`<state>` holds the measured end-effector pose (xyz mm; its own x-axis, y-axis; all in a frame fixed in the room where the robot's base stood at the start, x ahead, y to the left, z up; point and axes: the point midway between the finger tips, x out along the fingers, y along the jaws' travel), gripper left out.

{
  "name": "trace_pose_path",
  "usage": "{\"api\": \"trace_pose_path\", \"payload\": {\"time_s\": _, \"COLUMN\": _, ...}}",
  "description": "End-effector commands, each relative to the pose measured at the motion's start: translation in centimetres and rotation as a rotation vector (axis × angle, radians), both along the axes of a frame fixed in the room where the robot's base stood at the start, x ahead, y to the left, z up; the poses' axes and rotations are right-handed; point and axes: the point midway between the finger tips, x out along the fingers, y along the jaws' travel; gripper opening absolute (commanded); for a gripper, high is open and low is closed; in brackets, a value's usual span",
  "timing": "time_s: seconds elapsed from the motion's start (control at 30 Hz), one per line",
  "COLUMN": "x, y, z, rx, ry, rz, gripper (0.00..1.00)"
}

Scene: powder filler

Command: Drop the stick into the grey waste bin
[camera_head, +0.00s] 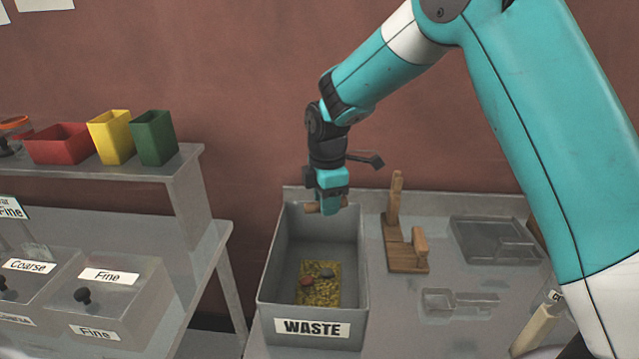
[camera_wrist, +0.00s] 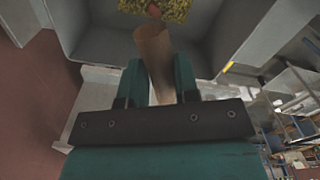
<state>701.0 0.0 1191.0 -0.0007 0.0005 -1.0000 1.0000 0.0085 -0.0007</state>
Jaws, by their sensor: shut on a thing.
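The grey waste bin (camera_head: 275,262), labelled WASTE, stands on the grey table in the head view. Its floor holds yellowish granular material with a reddish lump and a dark lump. My gripper (camera_head: 330,208) is over the back part of the bin, around rim height.
A wooden stand (camera_head: 405,250) stands right of the bin, with a grey tray (camera_head: 490,240) and a small clear scoop-like dish (camera_head: 455,302) farther right. At left, a shelf holds red (camera_head: 60,145), yellow (camera_head: 110,138) and green (camera_head: 153,138) containers. The space above the bin's front is clear.

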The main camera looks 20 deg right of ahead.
Motion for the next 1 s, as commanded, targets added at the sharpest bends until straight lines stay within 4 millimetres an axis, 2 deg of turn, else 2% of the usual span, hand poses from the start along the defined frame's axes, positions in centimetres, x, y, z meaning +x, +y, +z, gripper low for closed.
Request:
{"api": "trace_pose_path", "payload": {"time_s": 0.17, "x": 0.0, "y": 0.0, "z": -1.2, "rx": 0.000, "ry": 0.001, "rz": 0.003, "gripper": 0.07}}
{"api": "trace_pose_path", "payload": {"time_s": 0.53, "x": 0.0, "y": 0.0, "z": -5.5, "rx": 0.000, "ry": 0.001, "rz": 0.001, "gripper": 0.07}}
{"api": "trace_pose_path", "payload": {"time_s": 0.9, "x": 0.0, "y": 0.0, "z": -5.9, "rx": 0.000, "ry": 0.001, "rz": 0.001, "gripper": 0.07}}
{"api": "trace_pose_path", "payload": {"time_s": 0.93, "x": 0.0, "y": 0.0, "z": -5.9, "rx": 0.000, "ry": 0.001, "rz": 0.001, "gripper": 0.33}}
{"api": "trace_pose_path", "payload": {"time_s": 1.0, "x": 0.0, "y": 0.0, "z": -5.9, "rx": 0.000, "ry": 0.001, "rz": 0.001, "gripper": 0.50}}
